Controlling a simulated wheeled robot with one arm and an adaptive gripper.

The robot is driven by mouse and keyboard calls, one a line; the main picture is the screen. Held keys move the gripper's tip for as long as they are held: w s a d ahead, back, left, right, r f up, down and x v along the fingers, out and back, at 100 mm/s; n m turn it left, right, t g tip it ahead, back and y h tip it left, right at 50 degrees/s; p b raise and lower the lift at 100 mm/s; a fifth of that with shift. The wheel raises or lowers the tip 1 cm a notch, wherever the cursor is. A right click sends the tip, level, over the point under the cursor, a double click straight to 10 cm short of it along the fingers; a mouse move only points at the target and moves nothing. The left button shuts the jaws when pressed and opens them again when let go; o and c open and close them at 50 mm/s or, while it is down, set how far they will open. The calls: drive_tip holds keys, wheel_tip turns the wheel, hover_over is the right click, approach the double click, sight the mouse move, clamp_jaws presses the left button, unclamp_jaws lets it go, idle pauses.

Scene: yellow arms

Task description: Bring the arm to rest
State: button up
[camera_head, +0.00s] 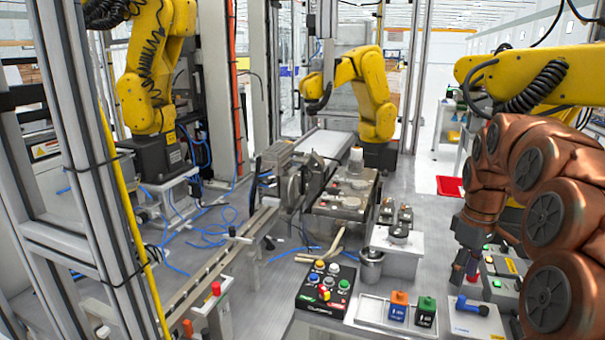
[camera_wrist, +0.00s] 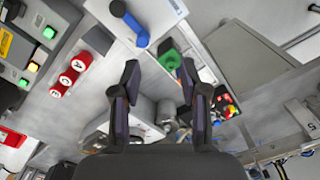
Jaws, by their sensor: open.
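My copper-brown segmented arm (camera_head: 560,190) fills the right side of the head view, bent and hanging down over the bench. My gripper (camera_head: 466,268) points down at its end, near the right part of the bench and above the blue-handled white box. In the wrist view my gripper (camera_wrist: 160,95) shows two dark fingers spread apart, with nothing between them. Bench surface and small grey metal parts show beyond the fingers.
Close below are a blue-handled box (camera_head: 468,305), a green block (camera_head: 426,311), an orange-and-blue block (camera_head: 398,304) and a button box (camera_head: 326,288). A metal cup (camera_head: 370,266) stands behind. Yellow arms (camera_head: 372,85) surround the bench. Red knobs (camera_wrist: 70,77) show in the wrist view.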

drive_tip(key=s+a+m+p, duration=0.1)
drive_tip(key=s+a+m, duration=0.1)
drive_tip(key=s+a, duration=1.2)
drive_tip(key=s+a+f+m+g, duration=0.1)
drive_tip(key=s+a+f+m, duration=0.1)
drive_tip(key=s, duration=0.6)
drive_tip(key=s+a+f+m+p, duration=0.1)
drive_tip(key=s+a+f, duration=0.2)
drive_tip(key=s, duration=0.5)
drive_tip(key=shift+s+f+m+g, duration=0.4)
drive_tip(key=shift+f, duration=0.05)
